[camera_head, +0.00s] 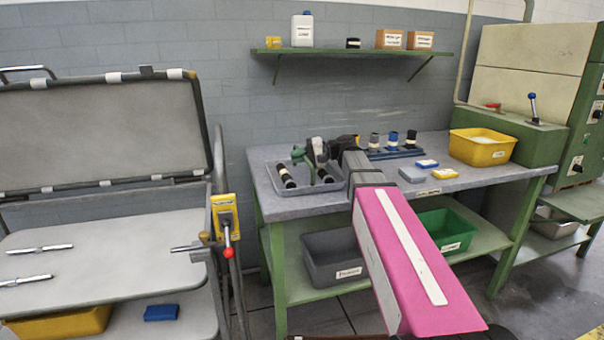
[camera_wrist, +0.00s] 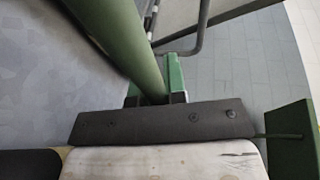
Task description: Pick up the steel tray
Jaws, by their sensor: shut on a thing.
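The steel tray (camera_head: 277,187) is a shallow grey tray at the left end of the bench, with dark and white cylindrical parts lying in it. My gripper (camera_head: 314,165) is over the tray, at the end of my pink arm reaching in from the front. It is shut on the tray, but the contact is hard to see behind its dark and green parts. The tray looks level, and whether it touches the bench is unclear. In the wrist view, a dark bar and green parts fill the foreground, and the tray cannot be clearly made out.
The bench (camera_head: 490,185) also carries a yellow bin (camera_head: 482,150), a rack of bottles (camera_head: 393,153) and small blue and yellow blocks. Grey (camera_head: 334,255) and green (camera_head: 447,228) bins sit below. A machine with a raised lid (camera_head: 105,125) stands left; a shelf (camera_head: 350,52) hangs above.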

